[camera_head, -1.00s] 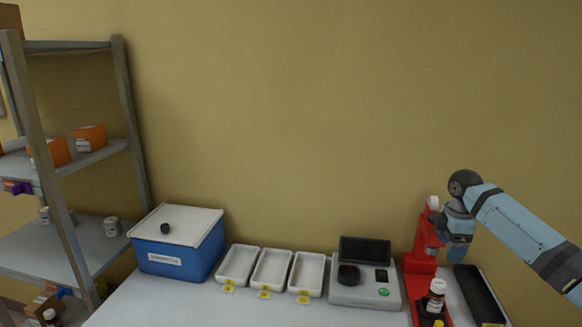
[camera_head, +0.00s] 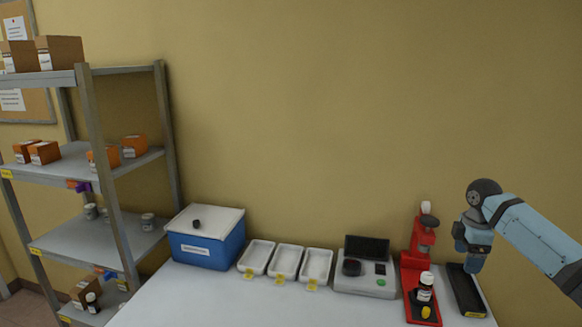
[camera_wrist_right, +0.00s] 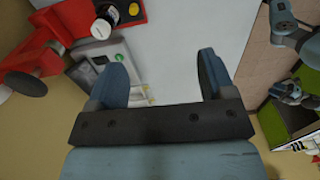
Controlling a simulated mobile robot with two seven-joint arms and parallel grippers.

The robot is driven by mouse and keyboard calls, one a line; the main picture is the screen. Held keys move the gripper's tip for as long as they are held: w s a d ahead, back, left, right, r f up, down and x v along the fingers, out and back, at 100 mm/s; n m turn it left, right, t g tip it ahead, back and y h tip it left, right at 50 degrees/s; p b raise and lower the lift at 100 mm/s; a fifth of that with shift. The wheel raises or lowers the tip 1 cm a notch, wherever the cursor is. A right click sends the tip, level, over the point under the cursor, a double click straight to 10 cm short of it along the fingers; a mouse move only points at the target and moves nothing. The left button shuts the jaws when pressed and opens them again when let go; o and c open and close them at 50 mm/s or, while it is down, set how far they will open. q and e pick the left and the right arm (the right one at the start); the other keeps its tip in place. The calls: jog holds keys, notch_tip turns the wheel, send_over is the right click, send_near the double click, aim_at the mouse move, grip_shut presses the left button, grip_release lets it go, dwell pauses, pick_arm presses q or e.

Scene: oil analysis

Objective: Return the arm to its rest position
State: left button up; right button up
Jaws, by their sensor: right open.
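My right gripper (camera_head: 470,258) hangs over the black tray (camera_head: 466,290) at the right end of the table, pointing down. In the right wrist view its two blue fingers (camera_wrist_right: 165,78) stand wide apart with nothing between them. The red stand (camera_head: 420,257) is just left of it and apart from it. A brown bottle with a white cap (camera_head: 425,287) stands at the foot of the red stand. A blue-grey arm part (camera_wrist_right: 288,92), probably of my left arm, shows at the right of the wrist view; its jaws cannot be made out.
The grey-white table (camera_head: 215,298) also holds a blue box with a white lid (camera_head: 205,250), several white trays (camera_head: 286,262) and a device with a dark screen (camera_head: 365,280). A shelf (camera_head: 98,160) with orange boxes stands at the left. The space above the table is free.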

jog(key=s+a+f, duration=0.7)
jog(key=a+f, duration=0.4)
jog(key=f, duration=0.1)
jog(key=s+a+f+m+t+y, duration=0.1)
jog(key=s+a+f+m, duration=0.2)
jog(key=s, duration=0.4)
jog(key=s+a+f, duration=0.4)
jog(key=s+a, duration=0.2)
jog(key=s, duration=0.1)
jog(key=s+d+r+m+t, duration=0.1)
jog(key=s+m, duration=0.4)
jog(key=s, duration=0.7)
jog(key=s+d+r+m+t, duration=0.2)
jog(key=s+m, duration=0.3)
jog(key=s, duration=0.6)
pick_arm(q)
jog(key=shift+s+d+f+b, duration=0.1)
jog(key=shift+f+b, duration=0.15)
jog(key=shift+b, duration=0.15)
pick_arm(e)
jog(key=w+a+f+t+y, duration=0.1)
jog(key=w+a+f+t, duration=0.1)
jog(key=f, duration=0.5)
jog(key=w+a+f+t+y, duration=0.1)
jog(key=w+a+f+t, duration=0.2)
jog(key=f, duration=0.4)
jog(key=shift+w+a+f+n+t, duration=0.35)
jog(key=shift+a+t, duration=0.5)
jog(key=shift+t, duration=0.15)
